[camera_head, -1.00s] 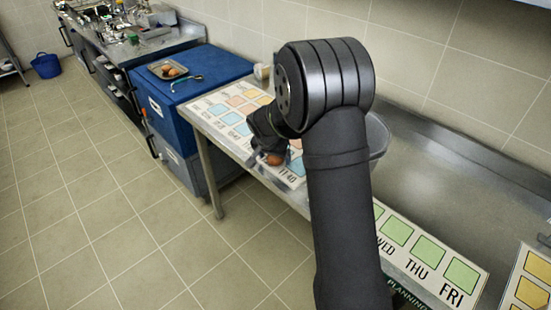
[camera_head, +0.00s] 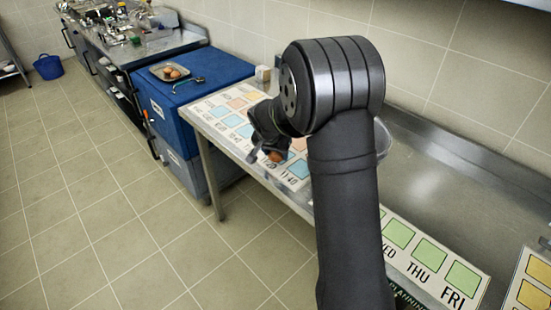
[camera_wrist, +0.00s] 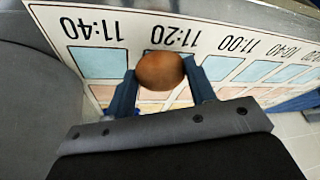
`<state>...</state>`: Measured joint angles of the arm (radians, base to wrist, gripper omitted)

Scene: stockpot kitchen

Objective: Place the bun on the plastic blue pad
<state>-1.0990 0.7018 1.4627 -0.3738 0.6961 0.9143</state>
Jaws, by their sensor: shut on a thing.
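The bun (camera_head: 276,157), small, round and brown, is in my gripper (camera_head: 270,150) over the near edge of a white board with time labels. In the wrist view the bun (camera_wrist: 160,71) sits between the two blue fingers of my gripper (camera_wrist: 161,86), which is shut on it. Behind it are the 11:40, 11:20 and 11:00 labels. Light blue squares line that board, one near 11:40 (camera_wrist: 97,62) and one near 11:00 (camera_wrist: 221,68). In the head view a blue square (camera_head: 299,169) shows right of the bun. My arm hides part of the board.
A large blue box (camera_head: 205,80) stands beyond the metal table, with a tray of brown round items (camera_head: 170,72) on top. A second board (camera_head: 430,255) with green squares lies on the right. A grey container (camera_head: 383,140) is partly behind my arm.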

